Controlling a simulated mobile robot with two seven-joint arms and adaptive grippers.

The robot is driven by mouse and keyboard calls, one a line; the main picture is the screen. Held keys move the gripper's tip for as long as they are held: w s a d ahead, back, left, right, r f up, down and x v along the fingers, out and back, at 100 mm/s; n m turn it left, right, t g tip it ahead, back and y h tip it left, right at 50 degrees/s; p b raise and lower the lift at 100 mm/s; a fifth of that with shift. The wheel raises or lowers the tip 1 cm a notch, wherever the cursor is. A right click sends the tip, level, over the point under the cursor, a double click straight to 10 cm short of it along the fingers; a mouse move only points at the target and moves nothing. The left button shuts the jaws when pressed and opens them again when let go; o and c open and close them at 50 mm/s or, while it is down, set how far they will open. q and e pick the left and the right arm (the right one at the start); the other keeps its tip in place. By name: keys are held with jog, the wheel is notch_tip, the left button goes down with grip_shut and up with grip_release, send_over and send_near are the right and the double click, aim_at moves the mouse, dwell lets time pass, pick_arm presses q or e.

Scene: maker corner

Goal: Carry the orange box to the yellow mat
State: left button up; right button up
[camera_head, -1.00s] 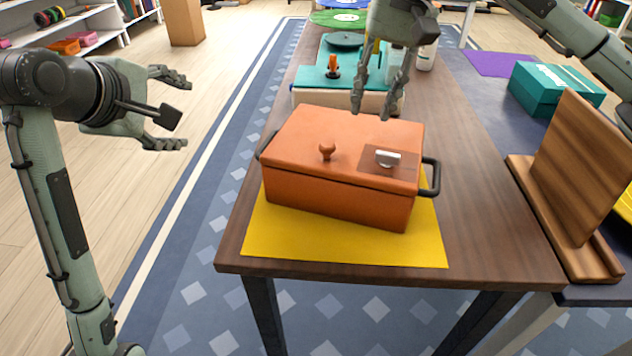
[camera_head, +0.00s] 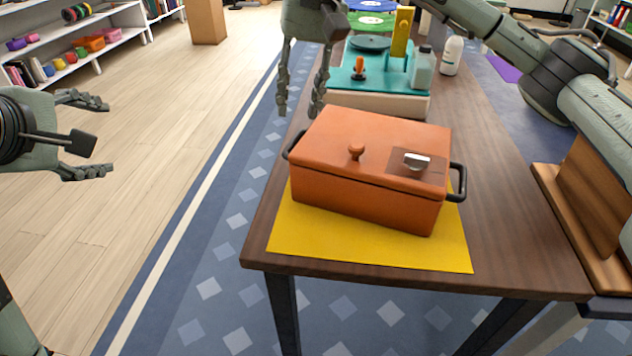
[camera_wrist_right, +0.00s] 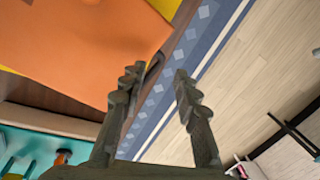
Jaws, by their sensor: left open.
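The orange box (camera_head: 372,165), with a lid knob, a pale label holder and dark side handles, rests upright on the yellow mat (camera_head: 350,246). The mat lies on the near end of the wooden table and shows in front of the box. My right gripper (camera_head: 300,112) is open and empty, fingers down, above and behind the box's left side handle (camera_head: 292,146). In the right wrist view, the orange box (camera_wrist_right: 80,45) is at upper left, beside my open right gripper (camera_wrist_right: 158,72). My left gripper (camera_head: 108,138) is open and empty over the floor, left of the table.
Behind the box stands a teal-topped unit (camera_head: 380,85) with a yellow post. A grey bottle (camera_head: 423,68) and a white bottle (camera_head: 452,56) are near it. A wooden stand (camera_head: 590,205) is at right. The floor left of the table is clear.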

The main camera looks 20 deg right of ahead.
jog(key=o, duration=0.8)
jog(key=d+r, duration=0.1)
jog(key=r, duration=0.3)
jog(key=d+r, duration=0.1)
jog(key=r, duration=0.3)
jog(key=d+r, duration=0.1)
jog(key=r, duration=0.3)
jog(key=shift+s+d, duration=0.1)
jog(key=shift+s, duration=0.3)
jog(key=shift+f, duration=0.1)
